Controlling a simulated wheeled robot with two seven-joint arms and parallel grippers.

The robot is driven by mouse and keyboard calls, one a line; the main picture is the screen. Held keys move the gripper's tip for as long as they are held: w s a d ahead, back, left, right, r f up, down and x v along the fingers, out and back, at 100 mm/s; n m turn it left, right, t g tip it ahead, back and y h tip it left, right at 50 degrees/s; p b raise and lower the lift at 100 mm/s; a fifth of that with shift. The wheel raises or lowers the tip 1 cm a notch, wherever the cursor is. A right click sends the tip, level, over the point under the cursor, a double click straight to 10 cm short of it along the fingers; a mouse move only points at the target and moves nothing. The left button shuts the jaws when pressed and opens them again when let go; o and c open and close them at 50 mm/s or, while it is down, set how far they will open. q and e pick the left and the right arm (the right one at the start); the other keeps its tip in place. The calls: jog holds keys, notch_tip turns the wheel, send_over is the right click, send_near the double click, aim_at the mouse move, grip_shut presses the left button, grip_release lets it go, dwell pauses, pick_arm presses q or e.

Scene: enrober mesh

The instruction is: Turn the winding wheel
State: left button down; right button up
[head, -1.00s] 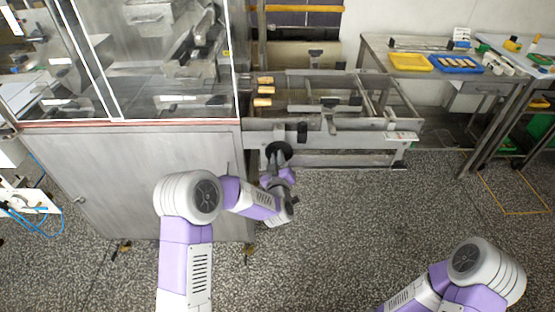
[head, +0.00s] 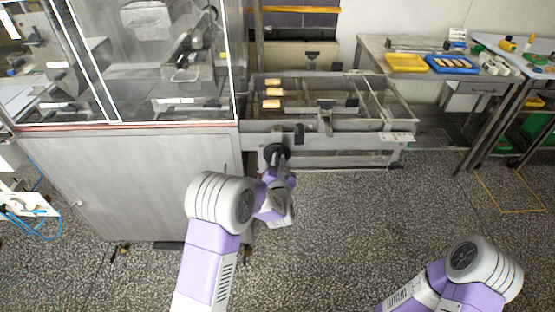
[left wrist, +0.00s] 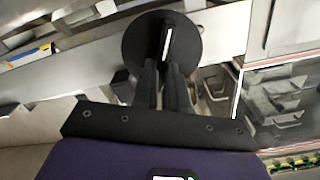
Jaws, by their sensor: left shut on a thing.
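The winding wheel (head: 277,151) is a black disc on the front of the steel conveyor frame, just right of the cabinet. My left gripper (head: 279,162) reaches it from below and is shut on it. In the left wrist view the wheel (left wrist: 137,42) is a round black disc with a pale strip near its middle. The two dark fingers of my left gripper (left wrist: 164,68) meet the wheel at that strip; the exact part between them is mostly hidden. My right gripper is outside the views; only part of my right arm shows at the lower right.
A steel cabinet with glazed top (head: 140,185) stands left of the wheel. Several golden bars (head: 272,92) lie on the mesh conveyor (head: 300,95). A steel table (head: 385,43) at the right holds a yellow tray (head: 406,63) and a blue tray (head: 450,64). The speckled floor in front is clear.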

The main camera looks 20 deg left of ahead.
pick_arm(q)
jog(key=shift+d+f+m+p, duration=0.15)
jog(key=shift+m+p, duration=0.4)
jog(key=shift+m, duration=1.2)
jog(key=shift+d+f+m+p, duration=0.1)
jog(key=shift+m+p, duration=0.4)
jog(key=shift+m, duration=1.25)
jog(key=c, duration=1.2)
grip_release()
jog(key=shift+o, duration=0.2)
jog(key=p+v, duration=0.1)
jog(key=v, duration=0.6)
jog(key=shift+s, duration=0.25)
jog(key=shift+d, duration=0.1)
